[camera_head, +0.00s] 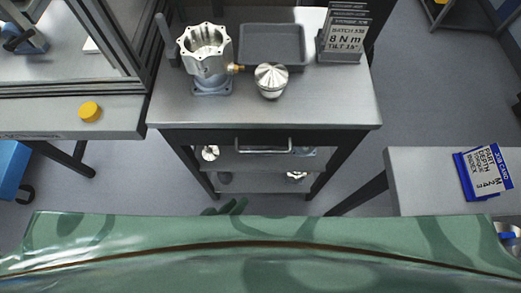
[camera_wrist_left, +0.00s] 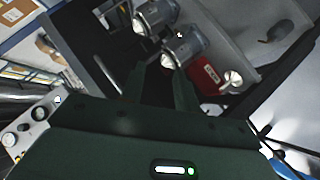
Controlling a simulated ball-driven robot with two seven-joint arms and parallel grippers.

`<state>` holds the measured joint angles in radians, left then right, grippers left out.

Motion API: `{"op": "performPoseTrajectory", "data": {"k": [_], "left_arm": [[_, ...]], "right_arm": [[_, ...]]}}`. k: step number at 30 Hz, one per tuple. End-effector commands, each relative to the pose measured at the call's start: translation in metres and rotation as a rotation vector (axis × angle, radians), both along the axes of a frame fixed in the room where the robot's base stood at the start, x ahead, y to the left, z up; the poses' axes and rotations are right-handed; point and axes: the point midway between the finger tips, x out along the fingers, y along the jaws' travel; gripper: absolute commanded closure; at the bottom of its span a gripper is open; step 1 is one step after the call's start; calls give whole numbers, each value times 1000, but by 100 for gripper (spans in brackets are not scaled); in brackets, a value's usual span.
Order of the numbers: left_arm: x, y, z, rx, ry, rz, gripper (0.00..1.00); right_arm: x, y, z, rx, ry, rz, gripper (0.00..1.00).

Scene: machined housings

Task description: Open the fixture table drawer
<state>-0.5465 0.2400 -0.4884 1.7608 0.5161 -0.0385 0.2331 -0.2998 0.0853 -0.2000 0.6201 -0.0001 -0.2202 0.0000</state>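My right gripper is not in view.
On the table stand a machined housing (camera_head: 206,60), a domed metal part (camera_head: 271,80), a grey tray (camera_head: 272,46) and a batch card stand (camera_head: 342,40). Lower shelves hold metal parts. Side benches flank it, the right one with a blue job card (camera_head: 483,172). Floor between is clear.

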Motion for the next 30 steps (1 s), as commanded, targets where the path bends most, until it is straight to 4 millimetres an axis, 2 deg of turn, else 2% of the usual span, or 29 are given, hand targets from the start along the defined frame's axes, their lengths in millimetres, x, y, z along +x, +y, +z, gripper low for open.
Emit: {"op": "performPoseTrajectory", "data": {"k": [1,4,6,10,14,17,30], "left_arm": [[-3,-11,19,-151,1,62,68],[-8,-19,54,-456,33,232,68],[-12,-19,69,-608,65,324,68],[-16,-14,83,-767,105,435,68],[-10,-16,84,-807,115,465,68],[4,-21,82,-806,112,465,68],[101,-62,61,-802,112,462,68]], "right_arm": [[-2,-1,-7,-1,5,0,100],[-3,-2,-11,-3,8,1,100],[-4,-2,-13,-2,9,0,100],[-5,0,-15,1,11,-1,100],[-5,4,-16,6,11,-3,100],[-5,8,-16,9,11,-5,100],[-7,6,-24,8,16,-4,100]]}}
